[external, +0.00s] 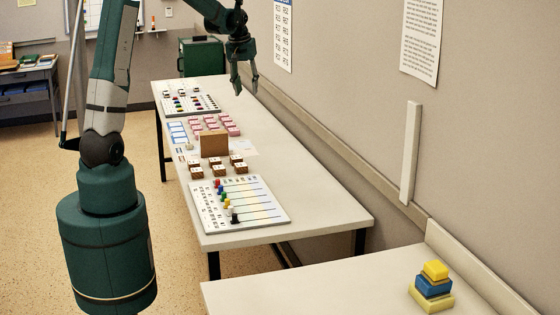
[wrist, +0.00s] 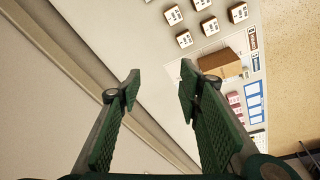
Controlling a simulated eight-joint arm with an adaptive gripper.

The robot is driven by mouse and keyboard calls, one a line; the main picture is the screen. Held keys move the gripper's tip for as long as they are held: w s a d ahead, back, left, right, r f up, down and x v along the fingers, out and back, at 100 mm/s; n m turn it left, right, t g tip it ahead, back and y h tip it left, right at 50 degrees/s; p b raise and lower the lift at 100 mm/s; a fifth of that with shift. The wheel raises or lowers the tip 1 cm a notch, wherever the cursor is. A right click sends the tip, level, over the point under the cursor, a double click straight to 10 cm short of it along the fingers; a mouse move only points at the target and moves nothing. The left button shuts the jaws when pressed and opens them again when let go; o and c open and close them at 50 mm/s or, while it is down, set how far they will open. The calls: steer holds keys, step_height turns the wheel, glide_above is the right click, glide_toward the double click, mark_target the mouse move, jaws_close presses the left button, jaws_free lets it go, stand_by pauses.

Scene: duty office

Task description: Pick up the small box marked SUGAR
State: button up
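Several small brown boxes with white labelled tops (external: 217,167) stand in rows on the long white table, in front of a larger brown box (external: 214,146). They also show at the top of the wrist view (wrist: 184,39). Their print is too small to read, so I cannot tell which box is marked SUGAR. My gripper (external: 246,90) hangs above the far right part of the table, near the wall and away from the boxes. In the wrist view my gripper (wrist: 160,76) is open, with nothing between its fingers.
A white board with coloured pegs (external: 238,203) lies nearer the camera. Pink blocks (external: 212,123) and another tray (external: 191,103) lie farther back. The wall and its rail (external: 330,147) run along the right. The table's right side is clear.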

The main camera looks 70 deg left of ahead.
steer(key=s+a+f+n, duration=0.1)
steer(key=s+a+f, duration=0.25)
steer(key=a, duration=0.25)
steer(key=s+a+f+n+g, duration=0.1)
steer(key=s+a+f, duration=0.1)
steer(key=a+f, duration=0.35)
steer(key=s+a+f+n, duration=0.1)
steer(key=s+a+f, duration=0.15)
steer(key=a, duration=0.55)
steer(key=n+h+b, duration=0.2)
steer(key=n, duration=0.1)
glide_above(189, 143)
steer(key=shift+g, duration=0.4)
steer(key=f, duration=1.4)
steer(key=shift+s+d, duration=0.15)
steer(key=shift+d, duration=0.1)
steer(key=shift+f, duration=0.1)
steer(key=shift+f, duration=1.2)
steer(key=shift+f, duration=0.1)
steer(key=shift+a+f, duration=0.1)
steer(key=shift+f, duration=2.4)
steer(key=c, duration=0.9)
